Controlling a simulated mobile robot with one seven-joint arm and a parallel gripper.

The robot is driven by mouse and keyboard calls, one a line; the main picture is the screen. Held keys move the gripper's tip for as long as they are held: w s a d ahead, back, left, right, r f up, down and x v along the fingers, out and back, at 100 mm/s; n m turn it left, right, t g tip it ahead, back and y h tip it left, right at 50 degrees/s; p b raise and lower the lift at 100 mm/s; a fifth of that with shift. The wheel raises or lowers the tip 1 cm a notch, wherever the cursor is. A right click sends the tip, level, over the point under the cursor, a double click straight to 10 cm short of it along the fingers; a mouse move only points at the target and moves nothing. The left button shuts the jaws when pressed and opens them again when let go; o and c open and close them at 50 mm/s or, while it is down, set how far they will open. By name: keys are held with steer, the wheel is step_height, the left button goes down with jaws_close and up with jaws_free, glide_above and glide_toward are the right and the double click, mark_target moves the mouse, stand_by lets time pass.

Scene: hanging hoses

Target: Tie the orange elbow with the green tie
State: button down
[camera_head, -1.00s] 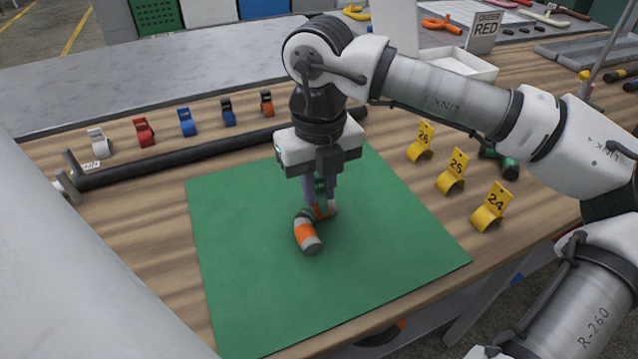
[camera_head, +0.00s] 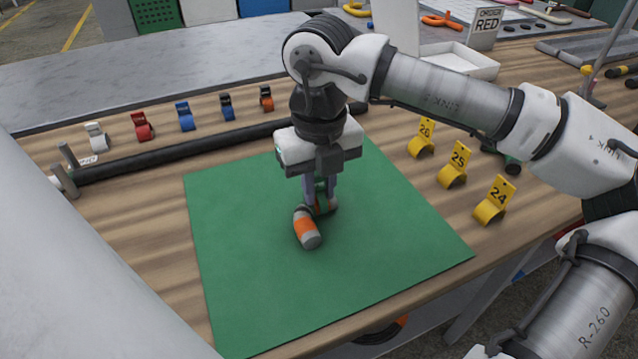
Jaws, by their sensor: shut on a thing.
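The orange elbow (camera_head: 305,230), with grey ends, lies on the green mat (camera_head: 250,290). Its nearer leg points toward the front, and its bend and far leg are partly behind my gripper's fingers. My gripper (camera_head: 320,203) points straight down over the far part of the elbow. A small green piece, which looks like the green tie (camera_head: 320,186), shows between the fingers, and they are shut on it. It sits at or just above the elbow. I cannot tell whether it goes round the elbow, as the fingers hide most of it.
Yellow numbered clips (camera_head: 455,168) stand right of the mat. A black bar (camera_head: 160,155) lies behind it, with several coloured clips (camera_head: 185,117) beyond. A white tray (camera_head: 462,65) is at the back right. The mat's front and left are clear.

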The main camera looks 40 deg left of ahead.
steer(key=shift+s+d+f+b, duration=0.1)
steer(key=shift+s+f+b, duration=0.15)
steer(key=shift+f+b, duration=0.45)
steer(key=shift+s+d+f+b, duration=0.1)
steer(key=shift+s+f+b, duration=0.1)
steer(key=shift+f+b, duration=0.45)
stand_by(0.7)
steer(key=c, duration=1.4)
jaws_free()
steer(key=shift+o, duration=0.8)
step_height(320, 180, up, 16)
steer(key=p, duration=0.2)
steer(key=shift+w+r, duration=0.15)
steer(key=shift+w, duration=0.05)
steer(key=shift+d, duration=0.1)
